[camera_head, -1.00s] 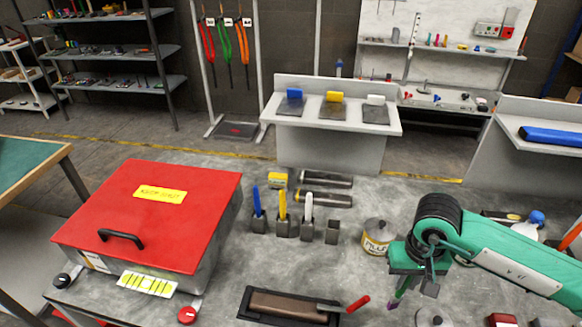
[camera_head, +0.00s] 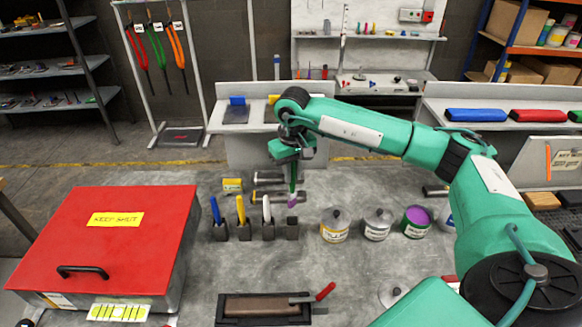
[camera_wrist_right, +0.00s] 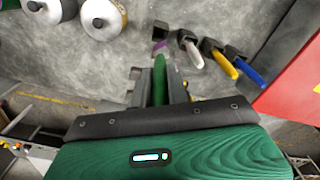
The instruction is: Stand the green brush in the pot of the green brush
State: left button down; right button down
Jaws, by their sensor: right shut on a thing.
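My right gripper (camera_head: 293,168) is shut on the green brush (camera_head: 292,186), which hangs bristles down with purple paint on its tip. The brush also shows between the fingers in the right wrist view (camera_wrist_right: 160,76). Below its tip stands an empty dark square pot (camera_head: 292,231), at the right end of the pot row. The tip appears above the pot and apart from it. The pot also shows beside the purple tip in the right wrist view (camera_wrist_right: 160,30). My left gripper is not in view.
Pots with a blue brush (camera_head: 215,211), a yellow brush (camera_head: 240,210) and a white brush (camera_head: 266,209) stand just left. Right of the empty pot are two lidded cans (camera_head: 335,228) (camera_head: 377,228) and an open purple can (camera_head: 416,222). A red-lidded box (camera_head: 110,250) is left.

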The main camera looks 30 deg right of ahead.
jog(key=shift+f+b, duration=0.3)
jog(key=shift+f, duration=0.3)
jog(key=b, duration=0.2)
send_over(293, 204)
jog(key=shift+w+d+f, duration=0.1)
jog(key=shift+f, duration=1.05)
jog(key=shift+w+f, duration=0.1)
jog(key=shift+f, duration=1.05)
jog(key=shift+f+b, duration=2)
jog(key=shift+f, duration=0.3)
jog(key=shift+f+b, duration=0.95)
jog(key=shift+f, duration=0.05)
jog(key=c, duration=1.3)
grip_release()
